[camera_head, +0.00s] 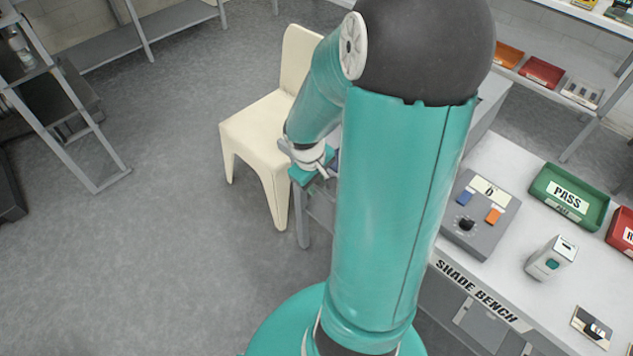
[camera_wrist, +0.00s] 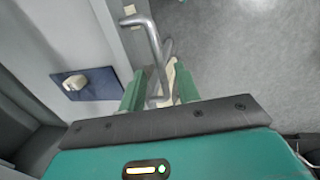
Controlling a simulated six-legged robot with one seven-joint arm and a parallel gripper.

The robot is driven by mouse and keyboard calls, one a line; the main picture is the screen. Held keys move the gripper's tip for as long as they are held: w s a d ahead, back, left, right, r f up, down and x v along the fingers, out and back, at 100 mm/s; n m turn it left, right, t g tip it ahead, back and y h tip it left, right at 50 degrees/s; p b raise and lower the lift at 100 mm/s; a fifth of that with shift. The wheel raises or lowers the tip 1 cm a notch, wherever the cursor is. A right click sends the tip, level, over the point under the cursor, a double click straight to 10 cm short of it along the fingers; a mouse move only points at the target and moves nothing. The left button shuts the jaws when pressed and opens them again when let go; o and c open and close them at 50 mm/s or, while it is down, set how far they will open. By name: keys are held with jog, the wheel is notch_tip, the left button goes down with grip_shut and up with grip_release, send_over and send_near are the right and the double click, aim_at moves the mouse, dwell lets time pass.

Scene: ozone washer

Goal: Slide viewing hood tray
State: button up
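A bent grey metal handle (camera_wrist: 153,42) shows at the top middle of the wrist view, its lower end reaching between my fingers. My gripper (camera_wrist: 160,88) has its two green fingers apart, one on each side of the bar, with a visible gap. I cannot tell whether either finger touches the bar. A dark blue panel (camera_wrist: 100,88) with a small pale block on it lies left of my gripper, beside a light grey wall. In the head view my gripper (camera_head: 322,170) is at the bench's left end, partly hidden by my arm. The hood itself is not clearly visible.
A cream chair (camera_head: 262,125) stands close behind my gripper. The shade bench (camera_head: 500,160) on the right holds a control box (camera_head: 482,215), a green PASS tray (camera_head: 568,197) and a small white device (camera_head: 550,258).

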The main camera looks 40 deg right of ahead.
jog(key=shift+f, duration=0.5)
jog(key=shift+d, duration=0.1)
grip_shut()
jog(key=shift+d, duration=0.1)
jog(key=d, duration=1.9)
jog(key=shift+w+d+r, duration=0.1)
jog(key=shift+w+d, duration=0.1)
jog(key=shift+w, duration=0.05)
jog(key=shift+d, duration=0.1)
grip_release()
jog(key=shift+d, duration=0.1)
